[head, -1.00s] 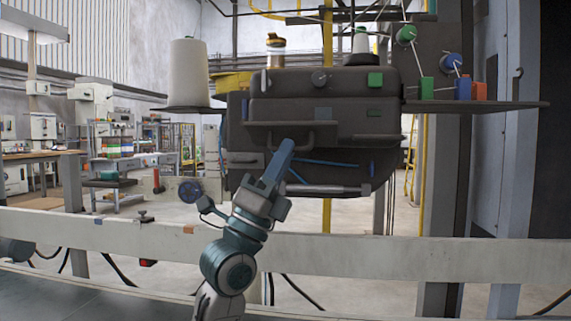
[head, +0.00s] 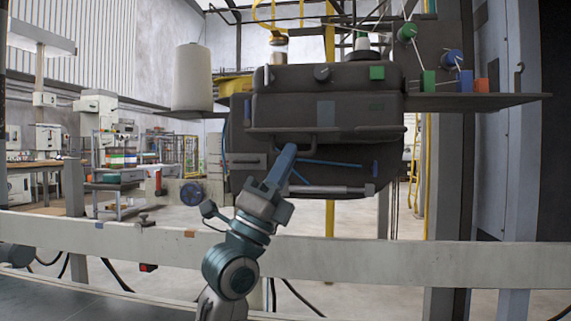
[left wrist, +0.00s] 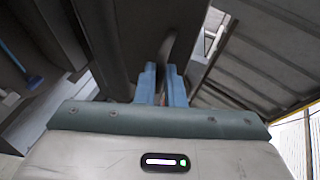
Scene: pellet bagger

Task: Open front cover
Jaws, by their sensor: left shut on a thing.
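The front cover (head: 290,105) is the dark grey panel on the front of the bagging machine, in the middle of the head view. A dark handle (head: 313,144) is at its lower edge. My left gripper (head: 287,150) reaches up from below, its blue fingers shut on the handle. In the left wrist view the fingers (left wrist: 163,84) close around the dark handle (left wrist: 168,46). Part of the handle is hidden behind the fingers. My right gripper is not in view.
A pale horizontal rail (head: 400,260) crosses in front of the machine, below the gripper. A white thread cone (head: 192,80) stands on a shelf at the left. Green, blue and orange parts sit on the right shelf (head: 500,101). A light rod (head: 335,190) lies under the cover.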

